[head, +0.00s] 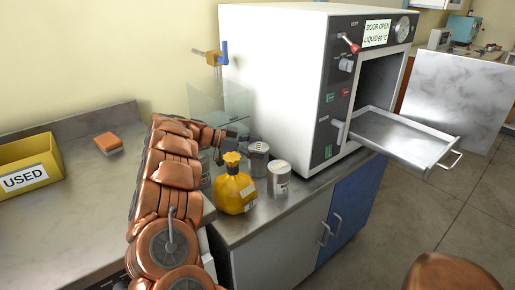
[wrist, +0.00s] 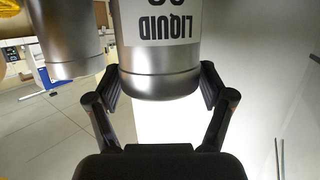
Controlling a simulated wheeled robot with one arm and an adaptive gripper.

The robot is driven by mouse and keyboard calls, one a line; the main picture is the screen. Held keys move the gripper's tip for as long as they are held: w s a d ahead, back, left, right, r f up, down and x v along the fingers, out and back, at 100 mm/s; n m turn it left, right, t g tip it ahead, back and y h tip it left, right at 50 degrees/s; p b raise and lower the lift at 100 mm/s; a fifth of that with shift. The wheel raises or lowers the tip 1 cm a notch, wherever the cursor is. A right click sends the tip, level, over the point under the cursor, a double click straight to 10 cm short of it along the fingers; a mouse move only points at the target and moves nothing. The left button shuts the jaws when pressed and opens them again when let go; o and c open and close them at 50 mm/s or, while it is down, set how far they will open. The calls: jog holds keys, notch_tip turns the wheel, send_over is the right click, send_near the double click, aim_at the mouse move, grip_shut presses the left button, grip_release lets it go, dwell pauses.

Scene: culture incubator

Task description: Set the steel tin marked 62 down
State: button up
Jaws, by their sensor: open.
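In the wrist view a steel tin (wrist: 158,80) with a white label reading LIQUID, upside down in the picture, stands between the fingers of my gripper (wrist: 160,90). The number on its label is cut off. The fingers are open on either side of it; I cannot tell whether they touch it. In the head view my gripper (head: 238,132) is at the counter beside the incubator, partly hidden by my arm. A grey tin (head: 258,160) is close to it, and a tin with a pale label (head: 279,179) stands nearer the counter's front edge. I cannot read 62 on either.
A yellow bottle (head: 235,192) stands close by the tins. The white incubator (head: 270,75) is open with a steel shelf (head: 398,138) pulled out. A yellow USED bin (head: 25,178) and an orange sponge (head: 108,142) are on the left counter, which has free room.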

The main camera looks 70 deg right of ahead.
jog(key=shift+w+r, duration=0.15)
jog(key=v, duration=0.7)
jog(key=shift+p, duration=0.35)
jog(key=shift+w+a, duration=0.1)
